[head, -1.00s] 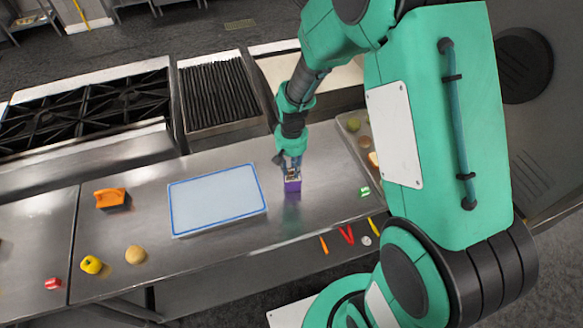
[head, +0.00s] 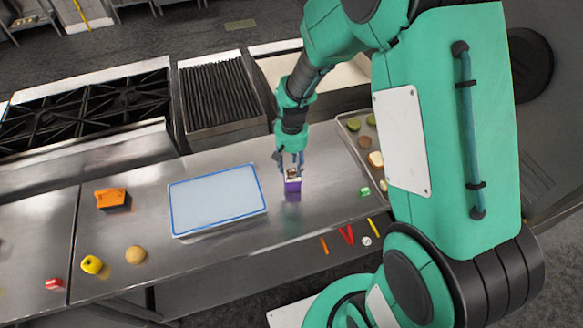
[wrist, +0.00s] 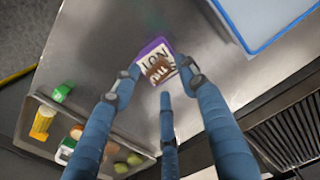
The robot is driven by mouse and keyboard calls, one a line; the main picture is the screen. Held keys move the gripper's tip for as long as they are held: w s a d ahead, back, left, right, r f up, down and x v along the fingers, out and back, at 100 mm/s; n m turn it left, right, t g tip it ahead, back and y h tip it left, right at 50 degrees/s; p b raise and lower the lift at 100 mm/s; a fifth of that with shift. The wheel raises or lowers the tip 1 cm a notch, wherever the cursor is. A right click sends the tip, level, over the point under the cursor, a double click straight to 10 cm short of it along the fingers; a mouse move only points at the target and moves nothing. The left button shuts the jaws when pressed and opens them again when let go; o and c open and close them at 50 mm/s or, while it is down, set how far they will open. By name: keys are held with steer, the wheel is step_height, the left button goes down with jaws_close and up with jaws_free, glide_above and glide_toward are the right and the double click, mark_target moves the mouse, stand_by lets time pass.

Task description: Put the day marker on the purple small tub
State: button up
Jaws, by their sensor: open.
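The purple small tub (head: 293,187) stands on the steel counter, right of the blue-rimmed board; it also shows in the wrist view (wrist: 150,47). Its top is white with dark letters. A small brown piece with pale lettering, which looks like the day marker (wrist: 160,71), appears to lie on that top; it also shows in the head view (head: 292,174). My gripper (head: 290,163) is open just above the tub. In the wrist view its fingers (wrist: 160,69) are spread on either side of the brown piece. Whether any finger touches it I cannot tell.
The blue-rimmed board (head: 218,200) lies to the left. A produce tray (head: 345,124) is at the right, with a green block (head: 364,191) near it. Colored strips (head: 346,235) lie near the front edge. An orange block (head: 110,198) and yellow pepper (head: 92,264) are far left.

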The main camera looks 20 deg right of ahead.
step_height(320, 180, up, 10)
stand_by(0.5)
stand_by(0.5)
step_height(320, 180, up, 17)
steer(key=t, duration=0.3)
glide_above(292, 171)
steer(key=s, duration=1)
steer(key=s+r+t, duration=0.1)
steer(key=s+r, duration=0.3)
steer(key=s, duration=0.3)
steer(key=s+r+t, duration=0.1)
steer(key=s+r, duration=0.2)
steer(key=s, duration=0.4)
steer(key=shift+d+r+n+t, duration=0.25)
steer(key=shift+r+n+t, duration=0.05)
steer(key=shift+r+n, duration=0.1)
